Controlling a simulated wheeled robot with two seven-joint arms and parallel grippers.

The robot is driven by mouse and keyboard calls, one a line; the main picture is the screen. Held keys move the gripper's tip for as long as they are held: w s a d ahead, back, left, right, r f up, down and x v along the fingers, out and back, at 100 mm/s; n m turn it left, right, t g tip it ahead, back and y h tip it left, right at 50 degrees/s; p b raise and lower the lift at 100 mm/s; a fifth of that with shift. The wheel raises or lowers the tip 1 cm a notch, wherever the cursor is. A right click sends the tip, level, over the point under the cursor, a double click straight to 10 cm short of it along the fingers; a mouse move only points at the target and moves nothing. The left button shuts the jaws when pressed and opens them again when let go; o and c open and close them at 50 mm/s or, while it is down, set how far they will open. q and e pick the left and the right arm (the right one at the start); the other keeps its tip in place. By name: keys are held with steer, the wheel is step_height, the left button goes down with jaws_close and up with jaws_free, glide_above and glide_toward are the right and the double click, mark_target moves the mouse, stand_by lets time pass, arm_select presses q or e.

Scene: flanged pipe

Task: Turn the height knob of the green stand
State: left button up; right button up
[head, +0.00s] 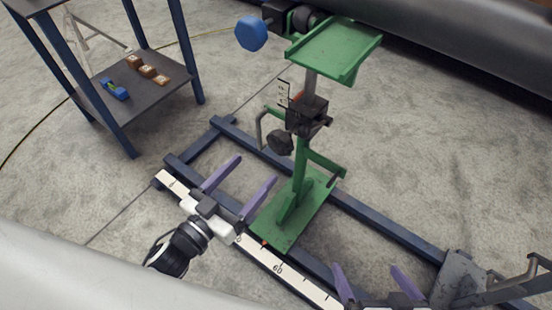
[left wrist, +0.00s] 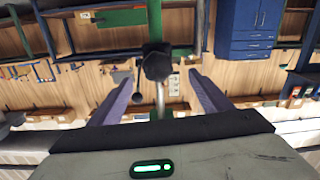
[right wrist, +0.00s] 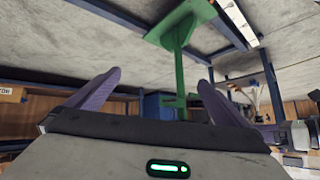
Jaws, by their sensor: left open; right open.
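The green stand (head: 297,190) stands upright on the blue rail frame, with a flat green top. A black knob (head: 280,142) sticks out from the dark clamp block (head: 306,115) on its post; I take it as the height knob. It also shows in the left wrist view (left wrist: 157,66), roughly centred between the fingers. My left gripper (head: 254,170) is open and empty, its purple fingers pointing towards the knob, apart from it. My right gripper (head: 368,270) is open and empty, low at the front right of the stand. The stand shows between its fingers in the right wrist view (right wrist: 178,60).
Blue rails (head: 385,225) and a white scale (head: 285,273) run along the floor. A blue knob (head: 251,33) sits beside the stand's top. A shelf table (head: 140,95) with small blocks stands at left. Large grey pipes lie at the back and front left. A metal bracket (head: 460,280) is at right.

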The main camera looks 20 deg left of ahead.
mark_target(277, 147)
arm_select(q)
steer(key=x, duration=0.3)
steer(key=b+x, duration=0.1)
steer(key=x, duration=0.6)
steer(key=shift+w+d+r, duration=0.15)
steer(key=shift+d+r, duration=0.05)
steer(key=shift+d, duration=0.15)
steer(key=shift+c, duration=0.2)
steer(key=c, duration=1)
